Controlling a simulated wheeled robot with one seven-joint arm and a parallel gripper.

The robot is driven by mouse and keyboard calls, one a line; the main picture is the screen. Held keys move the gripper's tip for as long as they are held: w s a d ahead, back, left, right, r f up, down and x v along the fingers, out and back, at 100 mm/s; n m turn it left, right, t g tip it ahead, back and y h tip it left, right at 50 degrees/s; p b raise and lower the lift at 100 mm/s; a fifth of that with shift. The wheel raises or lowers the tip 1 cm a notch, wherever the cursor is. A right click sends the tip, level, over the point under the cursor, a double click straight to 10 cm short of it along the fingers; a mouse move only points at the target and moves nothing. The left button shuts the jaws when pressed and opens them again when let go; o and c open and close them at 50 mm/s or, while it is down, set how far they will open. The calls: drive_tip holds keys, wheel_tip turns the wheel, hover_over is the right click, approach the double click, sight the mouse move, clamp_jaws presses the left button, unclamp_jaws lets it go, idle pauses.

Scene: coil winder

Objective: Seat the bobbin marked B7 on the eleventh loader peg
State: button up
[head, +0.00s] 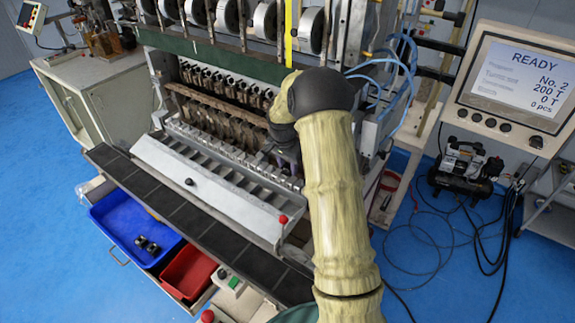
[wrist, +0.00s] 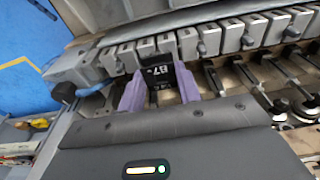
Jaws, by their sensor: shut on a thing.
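The black bobbin marked B7 (wrist: 157,74) shows in the wrist view between the two purple fingers of my gripper (wrist: 160,88), which is shut on it. The bobbin is right at the row of grey loader blocks (wrist: 211,40), near their end on the left of the picture. Whether it is around a peg or only against the row cannot be told, as the peg there is hidden. In the head view my gripper (head: 287,150) is at the right end of the loader row (head: 225,155), and my arm hides most of it and the bobbin.
A blue bin (head: 110,225) with a few dark bobbins (head: 147,245) and a red bin (head: 188,272) sit at the front left. A sloping cover with a red knob (head: 283,219) lies before the loader. Rusty tooling (head: 215,115) hangs close behind. The screen (head: 520,80) reads READY.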

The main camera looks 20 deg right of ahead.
drive_tip(key=shift+f+b, duration=0.65)
drive_tip(key=shift+f, duration=0.35)
drive_tip(key=o, duration=1)
drive_tip(key=shift+r, duration=0.15)
